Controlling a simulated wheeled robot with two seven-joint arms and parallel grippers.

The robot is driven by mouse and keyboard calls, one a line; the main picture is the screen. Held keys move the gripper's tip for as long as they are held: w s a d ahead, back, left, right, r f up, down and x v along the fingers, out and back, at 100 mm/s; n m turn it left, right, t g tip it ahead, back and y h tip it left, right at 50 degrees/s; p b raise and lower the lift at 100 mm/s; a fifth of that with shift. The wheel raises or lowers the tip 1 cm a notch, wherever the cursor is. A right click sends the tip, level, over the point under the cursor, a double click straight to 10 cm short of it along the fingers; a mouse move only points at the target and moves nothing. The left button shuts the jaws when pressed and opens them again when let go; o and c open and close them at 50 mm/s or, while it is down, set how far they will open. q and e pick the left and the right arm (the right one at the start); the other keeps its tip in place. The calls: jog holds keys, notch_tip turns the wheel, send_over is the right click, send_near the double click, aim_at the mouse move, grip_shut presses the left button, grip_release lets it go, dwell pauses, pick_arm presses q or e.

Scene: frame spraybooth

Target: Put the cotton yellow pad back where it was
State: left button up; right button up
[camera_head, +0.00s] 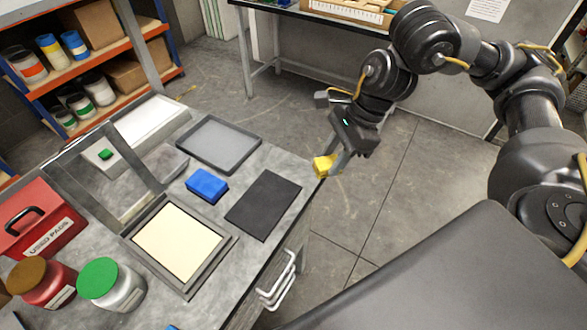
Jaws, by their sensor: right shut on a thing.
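The yellow pad (324,166) is held between the fingers of my right gripper (329,162). It hangs in the air by the right corner of the grey workbench (290,215), and the gripper hides part of it. A blue pad (207,185) lies on the bench. To its right lies a flat black mat (264,204), bare on top. A grey tray (219,143) behind the blue pad looks empty. A framed cream panel (178,239) lies at the front of the bench. My left gripper does not show.
A red box labelled "USED PADS" (40,222) and jars with brown (42,283) and green (108,284) lids stand at the left. A clear upright panel (105,185) rises behind the frame. Open floor lies right of the bench.

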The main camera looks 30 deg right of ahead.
jog(key=shift+s+d+m, duration=0.1)
jog(key=shift+d+m, duration=0.1)
jog(key=shift+m, duration=0.1)
jog(key=shift+w, duration=0.2)
jog(key=w+f, duration=0.3)
jog(key=w, duration=0.1)
jog(key=w+f+p, duration=0.1)
jog(key=w+f, duration=0.2)
jog(key=w, duration=0.1)
jog(key=w+a+f+p, duration=0.1)
jog(key=w+f, duration=0.2)
jog(key=w, duration=0.2)
jog(key=shift+w+f, duration=0.1)
jog(key=shift+f, duration=0.1)
jog(key=shift+w+a+f, duration=0.1)
jog(key=shift+w+f, duration=0.05)
jog(key=shift+f, duration=0.15)
notch_tip(320, 180, down, 3)
jog(key=shift+r+p, duration=0.15)
jog(key=shift+p, duration=0.65)
jog(key=shift+f, duration=0.2)
